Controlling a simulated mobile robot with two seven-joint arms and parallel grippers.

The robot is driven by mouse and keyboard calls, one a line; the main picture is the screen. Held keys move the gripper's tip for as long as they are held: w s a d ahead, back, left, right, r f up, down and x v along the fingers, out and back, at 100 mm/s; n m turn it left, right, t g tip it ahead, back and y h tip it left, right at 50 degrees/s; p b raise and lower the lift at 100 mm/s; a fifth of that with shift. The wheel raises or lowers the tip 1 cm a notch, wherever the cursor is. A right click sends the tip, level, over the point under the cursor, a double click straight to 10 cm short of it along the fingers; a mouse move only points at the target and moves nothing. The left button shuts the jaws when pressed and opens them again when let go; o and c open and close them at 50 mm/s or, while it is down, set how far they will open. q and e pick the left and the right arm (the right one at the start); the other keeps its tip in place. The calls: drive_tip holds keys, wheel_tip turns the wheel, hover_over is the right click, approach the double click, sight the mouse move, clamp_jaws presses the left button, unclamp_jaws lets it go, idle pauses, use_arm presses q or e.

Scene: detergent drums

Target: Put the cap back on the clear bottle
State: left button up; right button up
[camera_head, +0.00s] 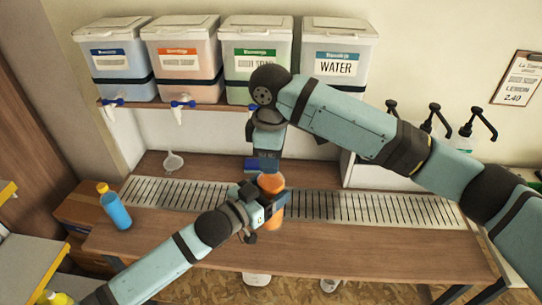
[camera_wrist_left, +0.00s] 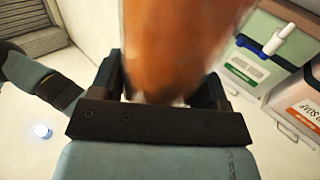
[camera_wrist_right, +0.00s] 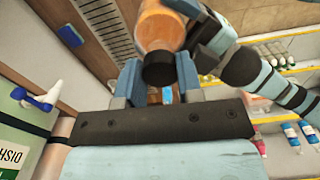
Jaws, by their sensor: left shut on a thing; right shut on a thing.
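The clear bottle (camera_head: 272,184) with orange contents stands upright over the counter's drip grate. My left gripper (camera_head: 268,203) is shut around its body. The bottle fills the middle of the left wrist view (camera_wrist_left: 175,45), between the fingers of that gripper (camera_wrist_left: 165,85). My right gripper (camera_head: 267,164) points down from above, right over the bottle's top. In the right wrist view a dark cap (camera_wrist_right: 158,69) sits between the fingers of my right gripper (camera_wrist_right: 159,80), which is shut on it. The cap lines up with the bottle (camera_wrist_right: 158,28); I cannot tell whether it is seated.
A drip grate (camera_head: 340,205) runs along the wooden counter (camera_head: 180,243). Drums with taps, including the WATER drum (camera_head: 338,50), line the shelf above. Pump bottles (camera_head: 436,118) stand at right.

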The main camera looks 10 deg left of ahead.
drive_tip(key=m, duration=1.5)
drive_tip(key=o, duration=1.1)
drive_tip(key=shift+r, duration=0.1)
wheel_tip(320, 180, up, 12)
drive_tip(key=shift+f, duration=0.1)
